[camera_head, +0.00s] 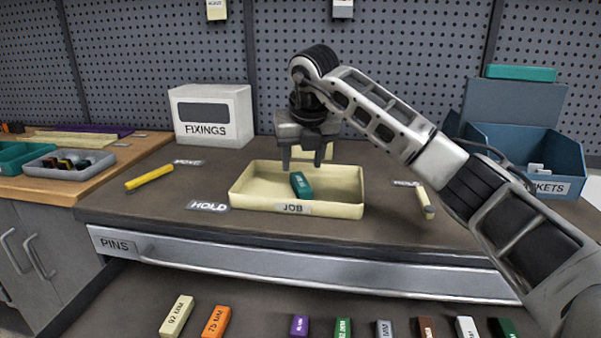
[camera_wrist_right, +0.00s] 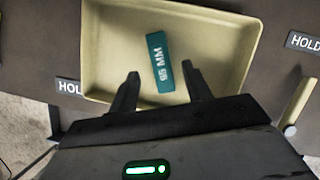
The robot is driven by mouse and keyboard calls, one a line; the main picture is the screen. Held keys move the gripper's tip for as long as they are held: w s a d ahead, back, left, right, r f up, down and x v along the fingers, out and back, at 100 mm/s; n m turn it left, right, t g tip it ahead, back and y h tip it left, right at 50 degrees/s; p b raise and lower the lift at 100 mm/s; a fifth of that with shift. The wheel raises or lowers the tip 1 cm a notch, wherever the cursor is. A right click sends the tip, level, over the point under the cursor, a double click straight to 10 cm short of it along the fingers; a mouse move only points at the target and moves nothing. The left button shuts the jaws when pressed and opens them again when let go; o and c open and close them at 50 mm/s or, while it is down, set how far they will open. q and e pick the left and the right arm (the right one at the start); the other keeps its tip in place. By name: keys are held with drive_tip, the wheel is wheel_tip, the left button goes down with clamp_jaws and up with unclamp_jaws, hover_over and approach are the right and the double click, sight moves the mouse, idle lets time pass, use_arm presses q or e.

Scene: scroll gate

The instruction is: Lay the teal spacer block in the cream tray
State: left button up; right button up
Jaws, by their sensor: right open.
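The teal spacer block (camera_head: 301,185) lies inside the cream tray (camera_head: 245,196), which carries a JOB label, on the dark bench top. In the right wrist view the block (camera_wrist_right: 160,62) reads 95 MM and lies on the floor of the tray (camera_wrist_right: 100,50), apart from its walls. My right gripper (camera_head: 302,163) is above the tray, fingers pointing down and apart. My left gripper is not in view.
A yellow bar (camera_head: 149,177) lies left of the tray and a cream one (camera_head: 424,202) right, near HOLD labels. A FIXINGS box (camera_head: 211,116) and a blue bin (camera_head: 525,155) stand behind. Several coloured blocks lie in the PINS drawer (camera_head: 210,322) in front.

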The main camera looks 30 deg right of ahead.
sight(300, 180)
drive_tip(key=v, duration=0.6)
drive_tip(key=shift+r, duration=0.25)
idle(0.3)
drive_tip(key=x, duration=1.2)
drive_tip(key=shift+s+a, duration=0.1)
wheel_tip(300, 180, up, 3)
drive_tip(key=shift+a+r, duration=0.35)
drive_tip(key=shift+r, duration=0.05)
